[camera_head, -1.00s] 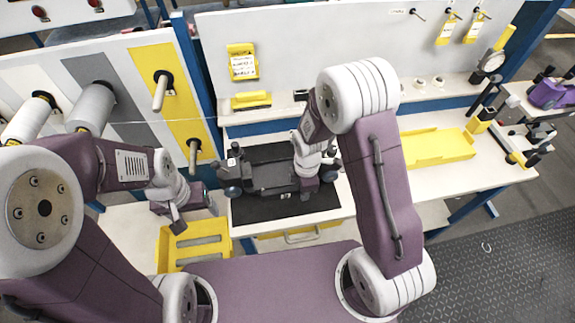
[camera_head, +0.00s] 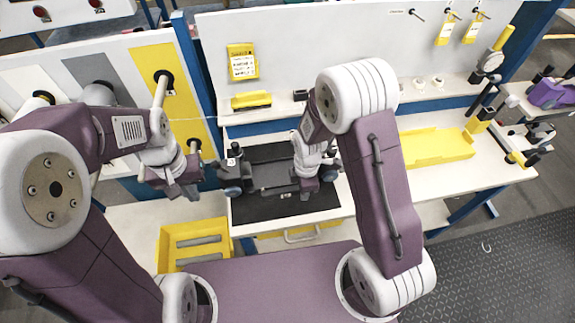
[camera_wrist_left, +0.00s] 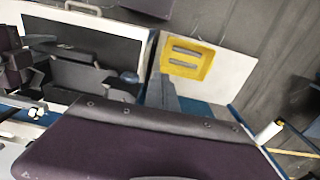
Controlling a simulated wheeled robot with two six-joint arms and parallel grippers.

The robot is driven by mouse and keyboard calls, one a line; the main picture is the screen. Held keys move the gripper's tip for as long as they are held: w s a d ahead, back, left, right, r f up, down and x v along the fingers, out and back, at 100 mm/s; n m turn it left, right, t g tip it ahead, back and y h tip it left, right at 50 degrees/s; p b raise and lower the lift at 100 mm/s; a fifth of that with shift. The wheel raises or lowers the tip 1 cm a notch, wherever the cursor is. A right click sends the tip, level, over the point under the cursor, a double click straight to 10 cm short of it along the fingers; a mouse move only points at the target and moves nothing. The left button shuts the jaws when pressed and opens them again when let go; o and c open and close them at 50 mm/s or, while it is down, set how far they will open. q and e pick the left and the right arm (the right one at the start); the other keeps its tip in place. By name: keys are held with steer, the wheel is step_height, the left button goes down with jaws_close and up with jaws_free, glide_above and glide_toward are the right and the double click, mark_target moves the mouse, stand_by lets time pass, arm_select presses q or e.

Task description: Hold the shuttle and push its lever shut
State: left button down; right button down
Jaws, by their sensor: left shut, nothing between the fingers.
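The dark grey shuttle (camera_head: 268,176) lies on the black mat (camera_head: 262,211) on the white bench, a bluish roller at its left end. It also shows in the left wrist view (camera_wrist_left: 95,76). A short dark upright part (camera_head: 236,152) stands at its left end; I cannot tell whether it is the lever. My left gripper (camera_head: 188,192) is shut and empty, left of the shuttle and apart from it. My right gripper (camera_head: 309,190) points down at the shuttle's right part; its fingertips are hidden, so its grip is unclear.
A yellow tray (camera_head: 222,228) with grey bars lies below left of the mat. A larger yellow tray (camera_head: 472,149) is at the right. Pegs and spools stick out of the left panel (camera_head: 137,61), close to my left arm. A drawer handle (camera_head: 301,239) is at the bench front.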

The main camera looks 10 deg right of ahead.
arm_select(q)
glide_toward(216, 166)
steer(key=s+a, duration=0.2)
steer(key=a, duration=0.2)
arm_select(e)
steer(key=shift+s+f, duration=0.15)
steer(key=shift+f, duration=0.05)
arm_select(q)
steer(key=w+f, duration=0.1)
steer(key=w, duration=0.2)
step_height(216, 166, down, 10)
steer(key=shift+d, duration=0.4)
steer(key=shift+r, duration=0.15)
stand_by(0.9)
